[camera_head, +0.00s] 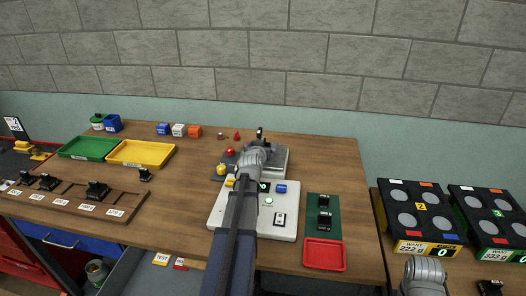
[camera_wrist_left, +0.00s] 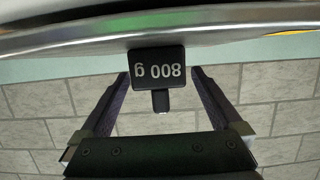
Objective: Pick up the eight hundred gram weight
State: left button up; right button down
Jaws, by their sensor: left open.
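The eight hundred gram weight (camera_wrist_left: 158,68) is a black block with white "800 g" lettering, upside down in the left wrist view, and a narrow knob. It is by the edge of a shiny metal surface (camera_wrist_left: 60,36). My left gripper (camera_wrist_left: 160,76) is open, with one finger on each side of the weight and gaps visible. In the head view my left gripper (camera_head: 260,140) is over the metal pan (camera_head: 279,158) of the scale (camera_head: 285,234), and my arm hides much of it. My right gripper is not in view; only part of my right arm shows.
Green (camera_head: 88,158) and yellow (camera_head: 163,164) trays and a wooden rack (camera_head: 137,212) of black weights are on the left. Red and yellow knobs stand left of the pan.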

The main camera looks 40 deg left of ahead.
pick_arm(q)
jog(key=shift+c, duration=0.6)
grip_shut()
dwell(0.4)
